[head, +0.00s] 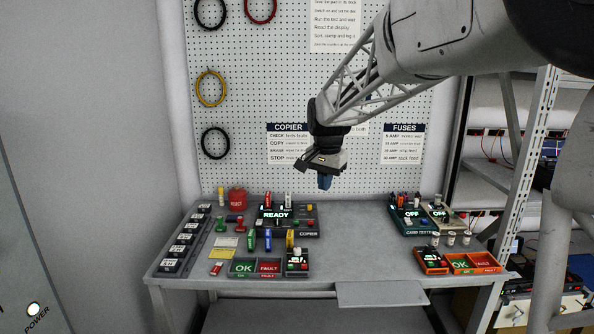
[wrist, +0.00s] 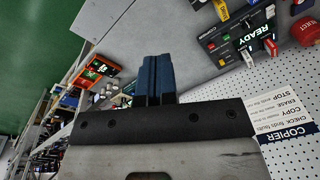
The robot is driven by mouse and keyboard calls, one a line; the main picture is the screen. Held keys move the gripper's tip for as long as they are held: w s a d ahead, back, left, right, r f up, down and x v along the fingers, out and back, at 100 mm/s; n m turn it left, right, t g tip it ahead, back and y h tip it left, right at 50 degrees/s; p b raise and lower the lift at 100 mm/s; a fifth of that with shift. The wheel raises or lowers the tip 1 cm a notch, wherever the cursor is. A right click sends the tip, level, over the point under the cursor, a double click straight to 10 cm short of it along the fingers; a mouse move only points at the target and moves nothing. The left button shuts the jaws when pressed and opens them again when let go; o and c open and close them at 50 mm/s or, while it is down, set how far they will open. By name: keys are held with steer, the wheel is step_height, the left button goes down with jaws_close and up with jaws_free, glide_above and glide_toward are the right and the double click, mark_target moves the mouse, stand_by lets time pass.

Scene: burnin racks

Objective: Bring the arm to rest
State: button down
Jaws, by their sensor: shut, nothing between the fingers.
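My gripper (head: 324,182) hangs above the back middle of the bench, in front of the pegboard. Its blue fingers point down and hold nothing. In the wrist view the two blue fingers (wrist: 157,78) are together, with no object between them. The fingers are apart from everything on the bench. The bench top (head: 355,245) shows below the gripper.
The copier (head: 308,234) reading READY stands left of the gripper. The card tester (head: 417,231) stands at the right, with a unit reading OFF (head: 445,217) beside it. OK/FAULT trays (head: 243,268) (head: 472,263) sit near the front edge. The bench middle is clear.

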steer(key=s+d+n, duration=0.2)
steer(key=s+d, duration=0.2)
steer(key=s, duration=0.7)
steer(key=s+d+n, duration=0.1)
steer(key=s+d, duration=0.2)
steer(key=s, duration=0.8)
steer(key=s+d+f+n, duration=0.1)
steer(key=s+f, duration=0.2)
steer(key=s, duration=0.4)
steer(key=s+d+f+n, duration=0.1)
steer(key=s+f, duration=0.2)
steer(key=s, duration=0.4)
steer(key=s+d+f+n+t, duration=0.1)
steer(key=s+d+f, duration=0.1)
steer(key=s, duration=0.5)
steer(key=shift+f, duration=0.5)
